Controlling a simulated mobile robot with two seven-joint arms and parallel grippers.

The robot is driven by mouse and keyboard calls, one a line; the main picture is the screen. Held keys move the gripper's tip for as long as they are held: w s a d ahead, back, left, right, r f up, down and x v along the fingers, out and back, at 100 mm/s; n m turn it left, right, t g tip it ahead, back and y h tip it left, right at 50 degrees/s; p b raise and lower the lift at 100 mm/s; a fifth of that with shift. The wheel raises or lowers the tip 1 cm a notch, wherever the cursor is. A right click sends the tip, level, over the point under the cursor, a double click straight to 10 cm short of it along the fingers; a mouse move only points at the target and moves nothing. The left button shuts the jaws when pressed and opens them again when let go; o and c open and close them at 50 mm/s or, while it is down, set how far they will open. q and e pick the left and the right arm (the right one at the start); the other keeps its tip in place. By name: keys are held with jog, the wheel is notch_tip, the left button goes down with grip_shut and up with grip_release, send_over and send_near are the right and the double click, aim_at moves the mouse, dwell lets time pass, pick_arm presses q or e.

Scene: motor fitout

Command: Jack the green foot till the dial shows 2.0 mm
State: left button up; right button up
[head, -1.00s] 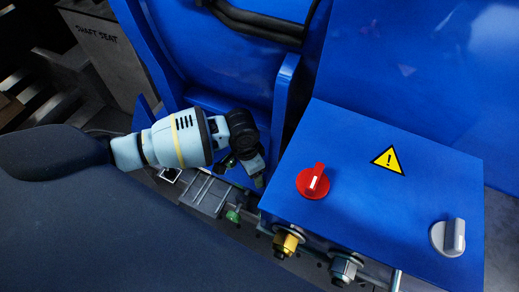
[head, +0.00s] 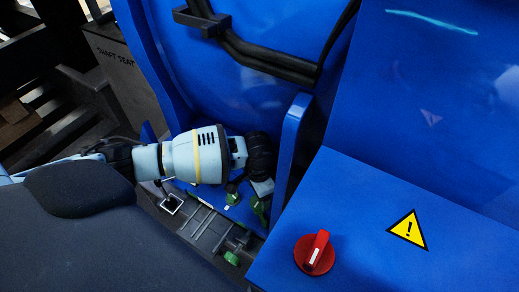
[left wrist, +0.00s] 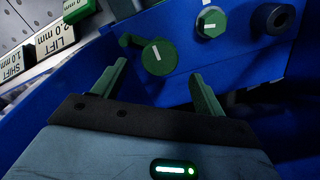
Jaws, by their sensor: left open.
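My left gripper (head: 248,201) reaches down beside the blue machine's foot area in the head view. In the left wrist view the left gripper (left wrist: 158,70) is open, its two green fingers apart. A green crank-like knob (left wrist: 158,57) with a white mark lies just beyond and between the fingertips; I see no grip on it. Labels for lift (left wrist: 62,36) and shift (left wrist: 18,62), both marked 2.0 mm, stand at the left. Dial readings are too small to tell. My right gripper is out of view.
A blue box with a red switch (head: 315,253) and a yellow warning sign (head: 408,229) stands at the right. A blue upright flange (head: 290,145) is close beside the gripper. Black cables (head: 262,55) cross the blue housing. A dark round part (left wrist: 278,18) is at the upper right.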

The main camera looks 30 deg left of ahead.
aim_at(259, 205)
pick_arm(q)
notch_tip(259, 205, down, 5)
jog(key=shift+r+b, duration=0.2)
jog(key=shift+b, duration=0.45)
jog(key=c, duration=1)
jog(key=shift+m, duration=0.3)
